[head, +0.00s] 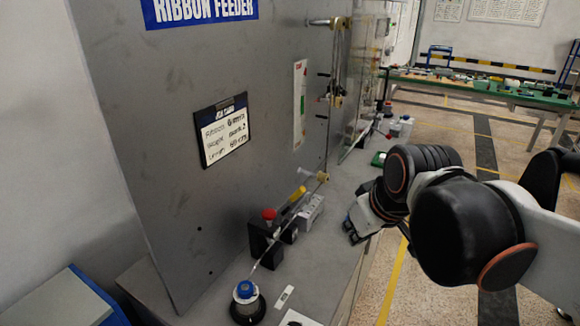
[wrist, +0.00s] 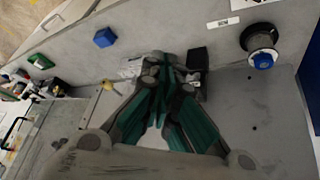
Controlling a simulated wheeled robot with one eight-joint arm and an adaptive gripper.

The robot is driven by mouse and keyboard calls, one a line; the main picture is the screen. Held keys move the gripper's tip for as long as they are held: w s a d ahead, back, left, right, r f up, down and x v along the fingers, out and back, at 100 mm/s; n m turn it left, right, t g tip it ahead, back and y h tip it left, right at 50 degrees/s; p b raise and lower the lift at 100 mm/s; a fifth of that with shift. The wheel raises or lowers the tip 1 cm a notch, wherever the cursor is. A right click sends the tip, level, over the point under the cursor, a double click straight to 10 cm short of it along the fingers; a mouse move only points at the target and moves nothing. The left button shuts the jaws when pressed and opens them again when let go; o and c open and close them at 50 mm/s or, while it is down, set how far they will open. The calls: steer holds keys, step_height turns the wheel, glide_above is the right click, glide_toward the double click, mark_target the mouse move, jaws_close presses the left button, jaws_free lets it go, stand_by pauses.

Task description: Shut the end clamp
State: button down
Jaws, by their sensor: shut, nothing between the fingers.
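A small clamp-like assembly stands on the bench ledge at the foot of the grey panel. It has a black block (head: 263,243) with a red knob (head: 269,214), a yellow handle (head: 297,194) slanting up to the right, and a grey metal block (head: 311,211). I cannot tell which part is the end clamp, or whether it is open. In the wrist view my gripper (wrist: 166,62) is shut and empty, its fingertips between the metal block (wrist: 133,68) and the black block (wrist: 197,60), partly hiding both. In the head view my gripper (head: 352,230) is right of the assembly.
A spool with a blue hub (head: 245,290) sits at the ledge's near end, with a ribbon running up from it. A white label (head: 285,296) lies beside it. The upright grey panel (head: 150,130) bounds the left. A roller (head: 322,177) stands farther along.

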steer(key=w+a+r+n+g+p, duration=0.1)
steer(key=w+a+r+n+p, duration=0.2)
steer(key=w, duration=0.4)
steer(key=w+a+r+n+g+y+p, duration=0.1)
steer(key=w+a+r+n+p, duration=0.2)
steer(key=w+p, duration=0.4)
steer(key=w+a+r+n+g+y+p, duration=0.1)
steer(key=w+a+r+n+p, duration=0.2)
steer(key=w+a+p, duration=0.2)
steer(key=shift+w+a+p, duration=0.35)
steer(key=shift+w+p, duration=0.3)
steer(key=shift+w, duration=0.6)
steer(key=b, duration=0.2)
glide_above(290, 198)
step_height(290, 198, down, 12)
steer(key=shift+a+r, duration=0.1)
steer(key=shift+r, duration=0.1)
